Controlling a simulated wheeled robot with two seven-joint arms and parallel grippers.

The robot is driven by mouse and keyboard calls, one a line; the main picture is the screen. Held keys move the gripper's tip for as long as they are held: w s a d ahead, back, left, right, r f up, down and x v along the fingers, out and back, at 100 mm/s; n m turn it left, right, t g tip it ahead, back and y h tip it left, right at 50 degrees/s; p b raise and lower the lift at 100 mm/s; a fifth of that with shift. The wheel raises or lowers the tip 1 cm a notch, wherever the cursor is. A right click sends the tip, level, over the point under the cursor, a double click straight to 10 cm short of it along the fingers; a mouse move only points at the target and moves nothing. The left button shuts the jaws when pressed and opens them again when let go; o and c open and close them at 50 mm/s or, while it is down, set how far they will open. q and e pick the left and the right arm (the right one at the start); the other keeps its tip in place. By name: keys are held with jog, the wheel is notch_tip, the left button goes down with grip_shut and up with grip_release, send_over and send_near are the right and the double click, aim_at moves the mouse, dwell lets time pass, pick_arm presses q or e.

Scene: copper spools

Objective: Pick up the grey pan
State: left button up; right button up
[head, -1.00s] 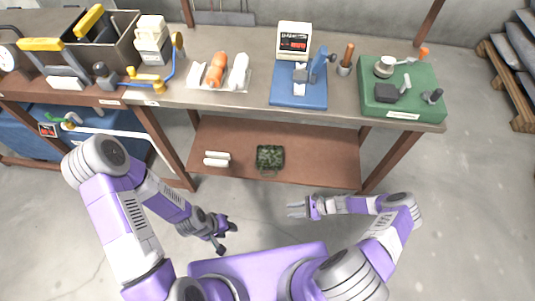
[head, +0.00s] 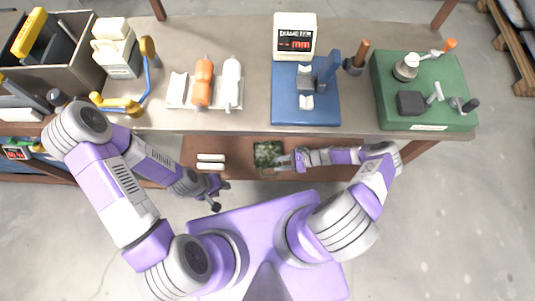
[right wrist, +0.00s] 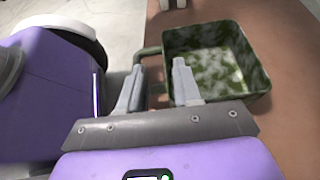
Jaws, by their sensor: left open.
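The only pan I see is a square, mottled green and grey one (head: 265,151) on the lower shelf, not plain grey. It also shows in the right wrist view (right wrist: 255,72), with its loop handle (right wrist: 150,54) on its left side. My right gripper (head: 281,161) is beside the pan, on its right in the head view. In the right wrist view its two fingers (right wrist: 157,82) are apart, with the handle showing between and beyond them; I cannot tell if they touch it. My left gripper (head: 221,194) is open and empty, in front of the shelf.
The workbench top (head: 360,105) overhangs the lower shelf (head: 330,150). Two white rolls (head: 210,162) lie on the shelf left of the pan. On the bench stand a blue gauge stand (head: 305,105), a green board (head: 425,90) and a spool holder (head: 203,92).

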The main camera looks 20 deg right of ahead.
aim_at(268, 161)
jog(key=x, duration=0.2)
jog(key=b+x, duration=0.1)
jog(key=x, duration=0.1)
jog(key=shift+w+a+f, duration=0.2)
jog(key=shift+w+f, duration=0.05)
jog(key=shift+f, duration=0.1)
grip_shut()
